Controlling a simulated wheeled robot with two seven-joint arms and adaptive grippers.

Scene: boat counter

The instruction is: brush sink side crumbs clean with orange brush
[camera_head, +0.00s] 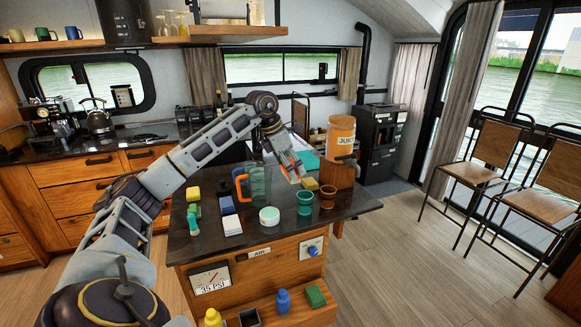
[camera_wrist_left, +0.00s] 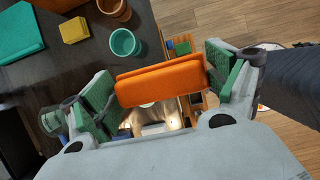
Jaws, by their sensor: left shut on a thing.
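My left gripper (camera_head: 292,172) reaches over the dark island counter (camera_head: 345,206) in the head view, right of the clear pitcher with an orange handle (camera_head: 241,184). In the left wrist view, the green-padded fingers of my left gripper (camera_wrist_left: 162,88) are shut on the orange brush (camera_wrist_left: 160,80), one finger at each end. Only its smooth orange body shows; I cannot make out bristles. In the head view I cannot clearly tell the brush from the gripper. I cannot make out crumbs or a sink on this counter. My right gripper is not in view.
A green cup (camera_head: 305,202), a terracotta cup (camera_head: 328,197), a yellow sponge (camera_head: 310,184) and a juice dispenser (camera_head: 341,136) stand close around the gripper. The counter's right front corner is clear.

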